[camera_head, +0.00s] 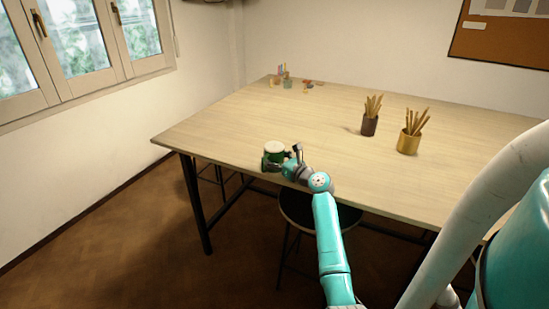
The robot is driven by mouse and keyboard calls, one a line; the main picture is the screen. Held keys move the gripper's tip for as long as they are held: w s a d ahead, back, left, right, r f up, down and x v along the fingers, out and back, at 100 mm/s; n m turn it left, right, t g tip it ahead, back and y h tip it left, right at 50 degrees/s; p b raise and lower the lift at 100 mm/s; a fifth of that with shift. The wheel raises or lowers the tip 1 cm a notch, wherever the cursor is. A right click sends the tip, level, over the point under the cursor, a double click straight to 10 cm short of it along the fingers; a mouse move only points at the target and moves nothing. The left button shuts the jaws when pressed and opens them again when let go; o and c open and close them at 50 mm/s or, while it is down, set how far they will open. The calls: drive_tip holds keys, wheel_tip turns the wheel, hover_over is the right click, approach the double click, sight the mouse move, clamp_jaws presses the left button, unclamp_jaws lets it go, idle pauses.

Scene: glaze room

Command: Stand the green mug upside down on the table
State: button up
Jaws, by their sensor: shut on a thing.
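The green mug (274,154) is at the near edge of the wooden table (215,132), left of my wrist. A pale, whitish round face shows at its top; I cannot tell whether that is its base or its open mouth. My gripper (285,161) is shut on the mug at its right side. The fingertips are small and partly hidden by the mug and my wrist. I cannot tell whether the mug touches the tabletop or is held just above it.
A dark cup of sticks (370,125) and a yellow cup of sticks (408,144) stand to the right. Small colourful items (286,80) sit at the far left corner. A dark stool (300,212) is under the near edge. The table's middle is clear.

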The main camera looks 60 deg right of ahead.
drive_tip(key=shift+s+a+f, duration=0.1)
drive_tip(key=shift+f, duration=0.65)
drive_tip(key=o, duration=1.5)
drive_tip(key=shift+c, duration=0.2)
drive_tip(key=shift+s+f, duration=0.1)
drive_tip(key=shift+s, duration=0.05)
drive_tip(key=v, duration=0.7)
drive_tip(key=shift+s+r, duration=0.1)
drive_tip(key=shift+r, duration=0.3)
